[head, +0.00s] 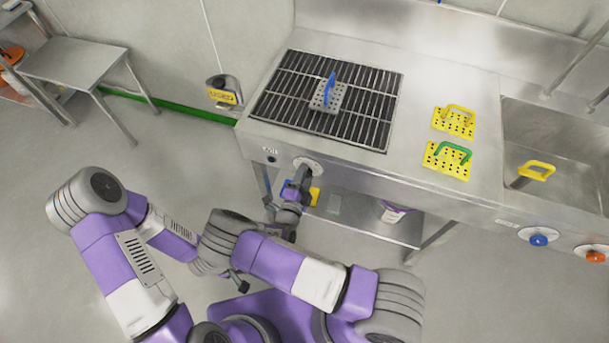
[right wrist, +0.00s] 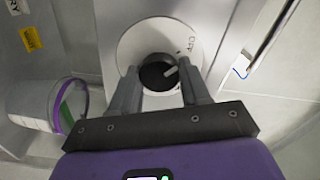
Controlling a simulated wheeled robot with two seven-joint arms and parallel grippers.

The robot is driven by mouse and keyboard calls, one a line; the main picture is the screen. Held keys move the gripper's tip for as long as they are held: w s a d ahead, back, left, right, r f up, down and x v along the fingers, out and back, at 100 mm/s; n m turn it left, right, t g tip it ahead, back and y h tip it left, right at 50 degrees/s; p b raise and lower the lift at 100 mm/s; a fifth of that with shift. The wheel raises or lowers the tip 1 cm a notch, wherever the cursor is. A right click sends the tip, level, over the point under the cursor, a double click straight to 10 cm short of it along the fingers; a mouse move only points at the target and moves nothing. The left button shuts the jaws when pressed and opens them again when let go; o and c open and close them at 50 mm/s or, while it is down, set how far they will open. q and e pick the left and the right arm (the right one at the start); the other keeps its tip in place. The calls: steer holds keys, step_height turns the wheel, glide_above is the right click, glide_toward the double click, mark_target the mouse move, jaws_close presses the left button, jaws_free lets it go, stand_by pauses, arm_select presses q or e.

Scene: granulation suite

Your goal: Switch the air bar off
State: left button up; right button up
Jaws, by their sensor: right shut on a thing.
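A black round control knob (right wrist: 157,72) with a white pointer line sits on a white round dial plate (right wrist: 143,40). OFF is printed at the plate's upper right. The pointer points right and slightly up, below the lettering rather than squarely at it. In the head view the dial plate (head: 308,164) is on the bench's front panel, below the slatted grille. My right gripper (right wrist: 161,88) is shut on the knob, a finger on either side; in the head view it (head: 300,186) partly hides the knob. My left gripper is mostly hidden behind my right arm; its jaws are unclear.
The steel bench carries a black slatted grille (head: 285,93) with a blue-handled perforated plate (head: 328,97) on it. Two yellow perforated plates (head: 453,124) lie to the right, beside a sink (head: 552,130). Blue (head: 538,239) and orange (head: 595,256) knobs are farther right. A lower shelf (head: 350,219) runs underneath.

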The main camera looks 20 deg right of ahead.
steer(key=o, duration=1.1)
steer(key=shift+c, duration=0.2)
steer(key=v, duration=0.7)
steer(key=shift+s+a+p, duration=0.2)
steer(key=shift+s+p, duration=0.05)
steer(key=shift+p, duration=0.05)
